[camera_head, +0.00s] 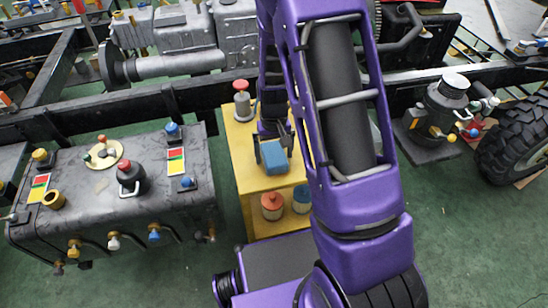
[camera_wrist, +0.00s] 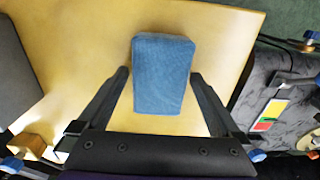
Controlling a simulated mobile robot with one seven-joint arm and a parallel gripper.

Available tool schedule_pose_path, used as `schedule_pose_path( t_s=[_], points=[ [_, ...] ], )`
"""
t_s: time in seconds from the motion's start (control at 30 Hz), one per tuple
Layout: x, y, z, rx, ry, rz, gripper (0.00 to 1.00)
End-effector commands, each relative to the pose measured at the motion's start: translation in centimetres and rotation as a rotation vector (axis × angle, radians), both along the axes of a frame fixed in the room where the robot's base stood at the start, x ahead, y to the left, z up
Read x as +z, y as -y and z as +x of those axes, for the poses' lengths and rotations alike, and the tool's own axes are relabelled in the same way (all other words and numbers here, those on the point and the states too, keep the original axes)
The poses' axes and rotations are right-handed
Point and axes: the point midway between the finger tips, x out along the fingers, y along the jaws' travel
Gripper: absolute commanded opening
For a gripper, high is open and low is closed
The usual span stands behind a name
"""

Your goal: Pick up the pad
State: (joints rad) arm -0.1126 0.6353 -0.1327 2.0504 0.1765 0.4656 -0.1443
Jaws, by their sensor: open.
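The pad is a small blue block (camera_head: 274,158) on the yellow stand (camera_head: 250,183), below my gripper in the head view. In the wrist view the blue pad (camera_wrist: 164,75) lies in the upper middle on the tan top of the stand (camera_wrist: 95,45). My gripper (camera_wrist: 160,76) is open, with one dark finger on each side of the pad. Gaps show between the fingers and the pad's sides. I cannot tell how far the fingertips are above the stand. In the head view, my gripper (camera_head: 272,142) is partly hidden by my own arm.
A red-capped grey device (camera_head: 242,102) stands at the back of the stand. A red-topped container (camera_head: 272,205) and a blue-topped one (camera_head: 302,198) sit on its lower level. A dark tank (camera_head: 110,190) with knobs is left. A tyre (camera_head: 518,145) lies right. Green floor is open at lower right.

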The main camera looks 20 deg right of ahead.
Motion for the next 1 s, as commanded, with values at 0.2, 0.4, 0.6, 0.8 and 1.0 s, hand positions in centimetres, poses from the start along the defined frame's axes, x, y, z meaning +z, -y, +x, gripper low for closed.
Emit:
schedule_pose_path(
  t_s=[0.2, 0.4, 0.6, 0.8, 1.0],
  points=[
    [0.0, 0.0, 0.0, 0.0, 0.0, 0.0, 0.71],
    [0.0, 0.0, 0.0, 0.0, 0.0, 0.0, 0.35],
    [0.1, 0.0, 0.0, 0.0, 0.0, 0.0, 0.26],
    [1.3, 0.0, 0.0, 0.0, 0.001, 0.0, 0.26],
    [5.4, 0.0, 0.1, -0.001, 0.004, 0.0, 0.26]
  ],
)
